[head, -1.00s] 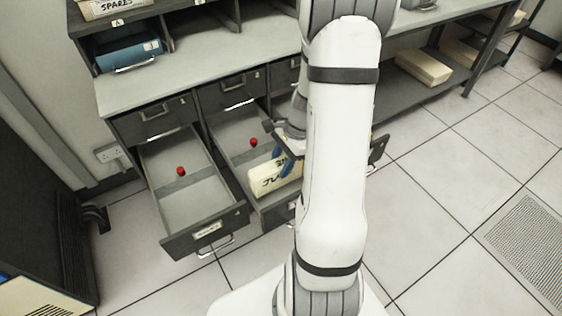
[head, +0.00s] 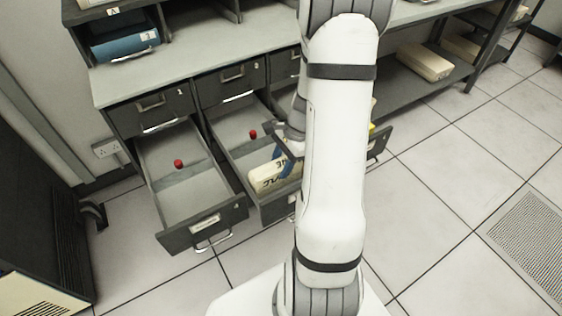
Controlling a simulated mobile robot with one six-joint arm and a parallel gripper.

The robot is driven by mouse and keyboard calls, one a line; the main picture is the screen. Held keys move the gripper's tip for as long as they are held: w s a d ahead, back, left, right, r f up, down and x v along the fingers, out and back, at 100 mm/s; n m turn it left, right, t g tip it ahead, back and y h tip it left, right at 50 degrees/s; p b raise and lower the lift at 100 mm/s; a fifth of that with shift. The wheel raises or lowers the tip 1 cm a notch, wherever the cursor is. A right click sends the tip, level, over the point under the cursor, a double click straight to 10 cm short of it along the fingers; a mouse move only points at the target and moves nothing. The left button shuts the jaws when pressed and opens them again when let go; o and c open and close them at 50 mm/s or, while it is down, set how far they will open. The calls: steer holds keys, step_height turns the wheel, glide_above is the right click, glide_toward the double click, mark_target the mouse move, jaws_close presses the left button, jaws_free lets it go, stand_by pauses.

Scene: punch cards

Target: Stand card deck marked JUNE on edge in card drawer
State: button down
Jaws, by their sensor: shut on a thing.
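A cream card deck (head: 266,178) with dark lettering, partly readable as JUNE, is at the front part of the open middle drawer (head: 228,150). My gripper (head: 280,165), with blue fingers, is shut on the deck from above. My white arm hides the deck's right end and much of the gripper. The deck looks low, within the drawer's outline, but I cannot tell if it touches the floor. A second open drawer (head: 176,200), on the left, holds no cards.
A red knob (head: 179,164) sits in the left drawer and another red knob (head: 253,134) in the middle one. A blue binder (head: 125,46) lies on the shelf above. Pale card stacks (head: 425,62) lie on a low shelf at right.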

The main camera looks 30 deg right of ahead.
steer(key=shift+f, duration=0.4)
steer(key=c, duration=0.8)
jaws_free()
steer(key=shift+r, duration=0.1)
steer(key=p+v, duration=0.1)
steer(key=v, duration=0.6)
steer(key=shift+d+r, duration=0.2)
steer(key=shift+r, duration=0.15)
